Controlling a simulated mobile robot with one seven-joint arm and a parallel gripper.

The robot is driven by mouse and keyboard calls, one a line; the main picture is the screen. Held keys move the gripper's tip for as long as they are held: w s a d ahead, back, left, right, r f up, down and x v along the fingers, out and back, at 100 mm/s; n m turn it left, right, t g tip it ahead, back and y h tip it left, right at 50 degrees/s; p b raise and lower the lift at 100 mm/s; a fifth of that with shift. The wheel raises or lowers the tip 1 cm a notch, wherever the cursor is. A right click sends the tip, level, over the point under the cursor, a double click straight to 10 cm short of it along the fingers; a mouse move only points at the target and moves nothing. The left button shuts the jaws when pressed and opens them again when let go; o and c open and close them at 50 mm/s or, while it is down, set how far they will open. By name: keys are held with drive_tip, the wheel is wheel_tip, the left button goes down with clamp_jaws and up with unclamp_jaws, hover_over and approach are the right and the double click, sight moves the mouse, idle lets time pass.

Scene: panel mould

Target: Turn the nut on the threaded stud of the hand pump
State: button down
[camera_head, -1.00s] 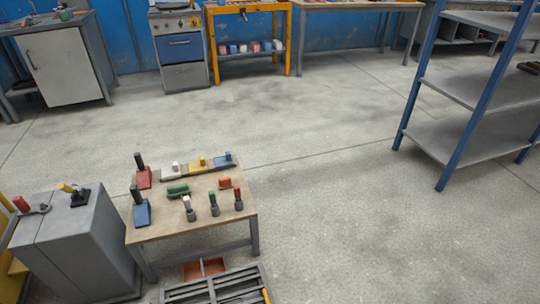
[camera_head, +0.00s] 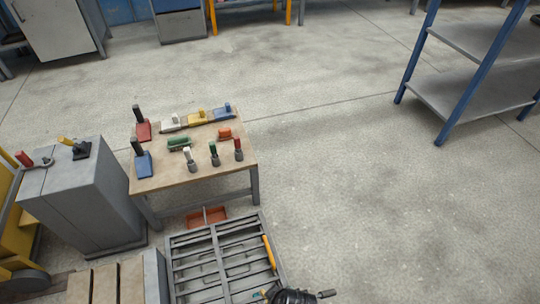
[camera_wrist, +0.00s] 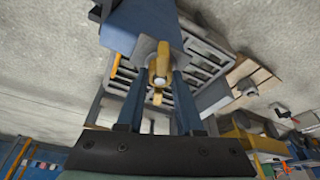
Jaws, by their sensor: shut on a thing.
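In the wrist view, the two blue fingers of my gripper (camera_wrist: 158,78) are shut on a yellow piece (camera_wrist: 160,62), which looks like the nut. It sits in front of a grey plate on the end of a blue body (camera_wrist: 150,22), perhaps the hand pump. The threaded stud cannot be made out. In the head view, a dark rounded thing with a short rod (camera_head: 290,296) is cut off by the bottom edge; I cannot tell what it is. My gripper cannot be made out in that view.
A grey slatted mould frame (camera_head: 172,262) with an orange bar lies below a wooden table (camera_head: 160,180) holding several coloured tools. A grey cabinet (camera_head: 85,200) stands at left, a blue-posted shelf (camera_head: 470,85) at right. The floor (camera_head: 360,190) between is clear.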

drive_tip(key=shift+s+f, duration=0.1)
drive_tip(key=shift+s, duration=0.05)
drive_tip(key=n, duration=0.3)
drive_tip(key=shift+d+n+g+y+b, duration=0.1)
drive_tip(key=shift+n+g+y+b, duration=0.2)
drive_tip(key=shift+g+y, duration=0.1)
drive_tip(key=shift+c, duration=2.4)
unclamp_jaws()
